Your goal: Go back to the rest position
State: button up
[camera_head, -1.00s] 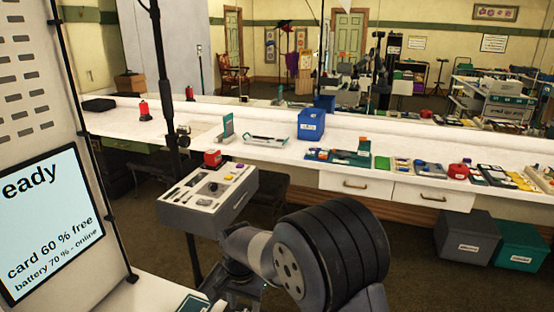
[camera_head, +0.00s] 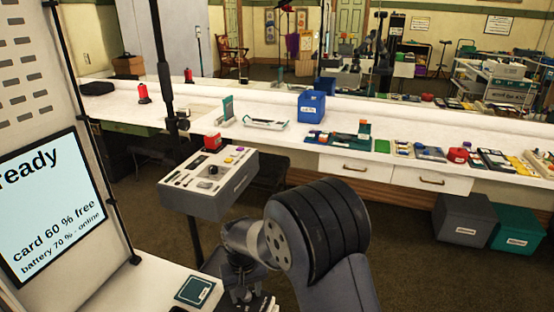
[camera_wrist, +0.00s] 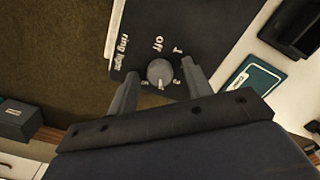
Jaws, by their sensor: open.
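My gripper (camera_wrist: 162,74) is open in the wrist view, with one finger on each side of a round grey knob (camera_wrist: 159,71). The knob sits on a dark panel (camera_wrist: 130,32) lettered "ring light", "off" and numbers. A light pointer mark shows on the knob's lower edge. Whether the fingers touch the knob or only hang above it, I cannot tell. In the head view my arm's large dark joint fills the lower middle, and the wrist end points down at the bottom edge; the fingertips and the knob are not clear there.
A screen (camera_head: 45,205) reading "ready" stands at the left. A dark teal card (camera_head: 195,291) lies on the white surface near my wrist. A grey tray of small parts (camera_head: 205,200) stands ahead. Behind it runs a long white counter (camera_head: 270,145) with a blue bin (camera_head: 311,106).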

jog(key=n, duration=0.4)
jog(key=shift+p, duration=0.3)
jog(key=n, duration=0.4)
jog(key=shift+p, duration=0.4)
jog(key=n+p, duration=0.1)
jog(key=n, duration=0.3)
jog(key=shift+r, duration=0.1)
jog(key=shift+n+p, duration=0.65)
jog(key=shift+n, duration=1.25)
